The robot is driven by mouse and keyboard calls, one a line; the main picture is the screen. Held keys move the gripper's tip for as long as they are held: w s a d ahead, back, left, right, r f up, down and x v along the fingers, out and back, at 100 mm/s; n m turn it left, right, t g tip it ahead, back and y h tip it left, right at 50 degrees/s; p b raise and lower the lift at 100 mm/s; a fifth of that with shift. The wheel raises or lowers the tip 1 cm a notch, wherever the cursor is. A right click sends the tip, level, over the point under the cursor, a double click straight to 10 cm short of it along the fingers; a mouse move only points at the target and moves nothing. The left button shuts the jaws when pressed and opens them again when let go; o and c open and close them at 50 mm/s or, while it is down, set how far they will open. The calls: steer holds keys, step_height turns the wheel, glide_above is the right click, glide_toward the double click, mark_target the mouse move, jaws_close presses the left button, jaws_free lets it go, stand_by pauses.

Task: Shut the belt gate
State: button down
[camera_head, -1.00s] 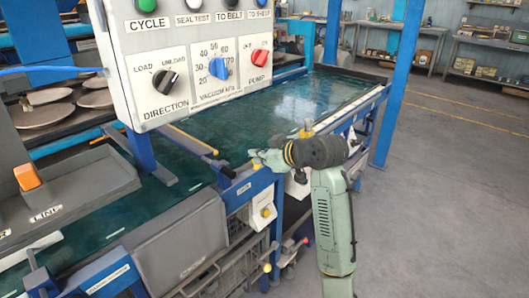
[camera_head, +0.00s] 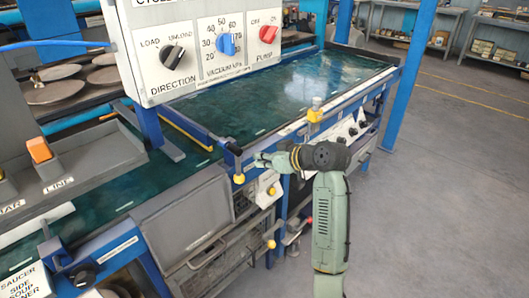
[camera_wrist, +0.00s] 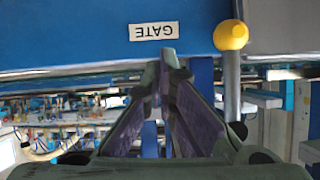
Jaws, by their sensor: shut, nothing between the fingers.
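The "GATE" label (camera_wrist: 153,31) shows upside down on a blue panel in the wrist view. Beside it a grey lever (camera_wrist: 231,85) ends in a yellow knob (camera_wrist: 231,35). In the head view this lever hangs from a dark pivot (camera_head: 234,149) at the belt's front edge, its knob (camera_head: 238,178) low. A yellow-edged bar (camera_head: 190,130) runs across the green belt behind it; I cannot tell whether it is the gate. My gripper (camera_head: 258,159) is shut and empty, just right of the lever and apart from it. The wrist view shows its closed fingertips (camera_wrist: 168,60) by the label.
The control box (camera_head: 190,55) overhangs the belt at upper left. A yellow-based post (camera_head: 315,112) rises on the bench edge to the right of my gripper. A wire basket (camera_head: 225,250) sits below the belt. The floor (camera_head: 450,190) at right is clear.

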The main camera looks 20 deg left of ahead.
steer(key=shift+s+a+f+m+g, duration=0.2)
steer(key=shift+s+a+f+m, duration=0.05)
steer(key=shift+s+f, duration=0.4)
steer(key=shift+s+a+f+m+g, duration=0.25)
steer(key=shift+s+f, duration=0.3)
steer(key=shift+s, duration=0.15)
